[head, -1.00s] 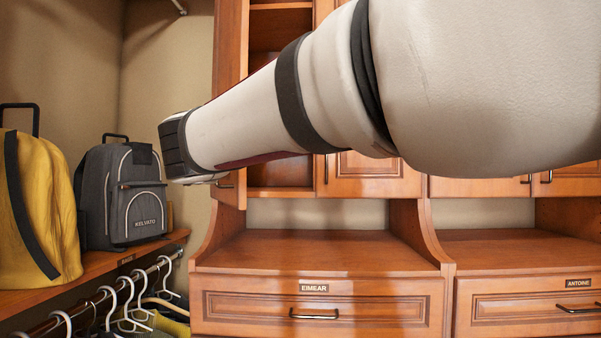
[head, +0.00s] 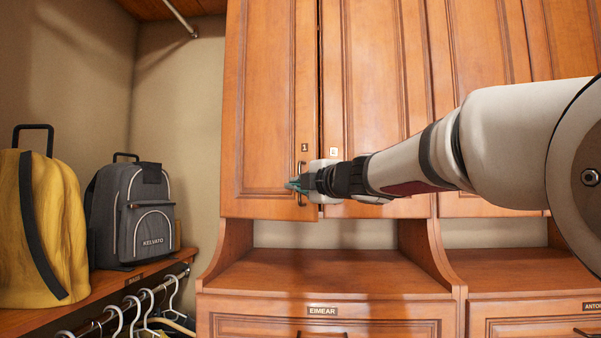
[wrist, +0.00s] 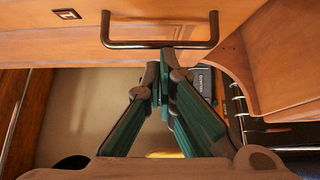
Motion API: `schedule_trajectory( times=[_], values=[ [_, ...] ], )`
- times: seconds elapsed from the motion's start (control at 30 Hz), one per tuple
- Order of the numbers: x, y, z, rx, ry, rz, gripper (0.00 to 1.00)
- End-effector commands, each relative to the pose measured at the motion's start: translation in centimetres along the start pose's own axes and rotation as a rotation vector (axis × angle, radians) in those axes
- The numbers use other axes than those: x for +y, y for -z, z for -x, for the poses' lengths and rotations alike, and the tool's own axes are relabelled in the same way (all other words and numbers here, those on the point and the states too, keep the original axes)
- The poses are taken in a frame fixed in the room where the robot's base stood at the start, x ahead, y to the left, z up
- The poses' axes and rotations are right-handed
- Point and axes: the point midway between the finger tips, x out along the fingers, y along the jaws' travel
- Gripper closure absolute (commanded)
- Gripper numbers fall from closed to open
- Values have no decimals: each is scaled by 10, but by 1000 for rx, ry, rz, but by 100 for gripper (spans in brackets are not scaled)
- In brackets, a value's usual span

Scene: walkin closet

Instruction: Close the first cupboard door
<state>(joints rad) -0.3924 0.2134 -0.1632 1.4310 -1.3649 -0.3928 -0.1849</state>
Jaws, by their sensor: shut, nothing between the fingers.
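The first cupboard door (head: 268,110) is the leftmost upper door, under the label "1" in line with the Eimear section. It covers its compartment and stands nearly flush, with a thin dark gap along its right edge. Its dark bar handle (head: 299,185) is near the lower right corner. My gripper (head: 291,185) is at this handle, shut and empty. In the wrist view the handle (wrist: 160,44) runs across the top, and my fingertips (wrist: 163,62) are together close against its bar. I cannot tell whether they touch it.
The neighbouring cupboard door (head: 372,100) is shut, and my arm crosses in front of it. Below is an open wooden counter (head: 330,275) over a drawer labelled Eimear. At left, a yellow bag (head: 45,230) and a grey backpack (head: 140,215) stand on a shelf above hangers.

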Motion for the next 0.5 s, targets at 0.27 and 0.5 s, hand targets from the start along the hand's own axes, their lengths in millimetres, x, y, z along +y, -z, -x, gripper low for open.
schedule_trajectory(
  times=[0.27, 0.5],
  values=[
    [3, -48, -25, -2, 3, 0, 100],
    [3, -74, -45, -1, 2, 1, 100]
  ],
)
